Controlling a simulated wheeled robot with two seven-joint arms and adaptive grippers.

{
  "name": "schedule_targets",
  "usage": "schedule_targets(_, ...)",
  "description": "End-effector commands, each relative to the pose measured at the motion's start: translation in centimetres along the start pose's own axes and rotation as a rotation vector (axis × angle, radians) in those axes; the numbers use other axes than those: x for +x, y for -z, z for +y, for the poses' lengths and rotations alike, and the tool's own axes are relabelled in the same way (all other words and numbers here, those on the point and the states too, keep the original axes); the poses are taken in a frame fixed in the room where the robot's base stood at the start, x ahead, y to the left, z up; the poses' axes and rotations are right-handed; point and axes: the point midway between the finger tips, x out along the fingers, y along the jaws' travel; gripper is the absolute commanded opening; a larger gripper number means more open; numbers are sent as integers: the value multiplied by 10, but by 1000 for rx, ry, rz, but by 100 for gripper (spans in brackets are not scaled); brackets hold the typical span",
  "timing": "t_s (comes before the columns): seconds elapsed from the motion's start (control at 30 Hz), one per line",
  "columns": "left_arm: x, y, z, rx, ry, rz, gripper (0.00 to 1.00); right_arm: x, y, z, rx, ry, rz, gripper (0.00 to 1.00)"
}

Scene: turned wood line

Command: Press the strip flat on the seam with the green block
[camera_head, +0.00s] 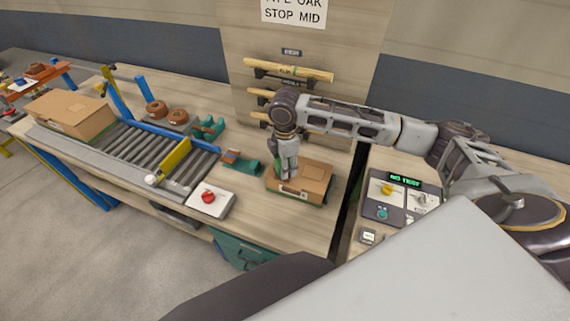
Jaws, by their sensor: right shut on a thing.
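A closed cardboard box (315,183) lies on the bench's front right part, with a pale label on its front face. My right gripper (287,174) points down over the left part of the box's top. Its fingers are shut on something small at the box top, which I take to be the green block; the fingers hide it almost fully. Whether it touches the box cannot be told. The strip and the seam under the gripper cannot be made out clearly. My left gripper is not in view.
A teal holder (243,165) stands left of the box. A white box with a red button (209,200) is at the front edge. A roller conveyor (150,153) carries another carton (72,114). A control panel (400,198) stands right; racked wood pieces (290,70) hang behind.

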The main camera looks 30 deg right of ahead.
Motion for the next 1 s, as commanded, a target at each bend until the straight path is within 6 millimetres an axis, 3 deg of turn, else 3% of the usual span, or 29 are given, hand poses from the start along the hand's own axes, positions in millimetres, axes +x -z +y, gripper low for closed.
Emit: schedule_targets(1.0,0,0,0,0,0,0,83,7,0,0,0,0,1,25)
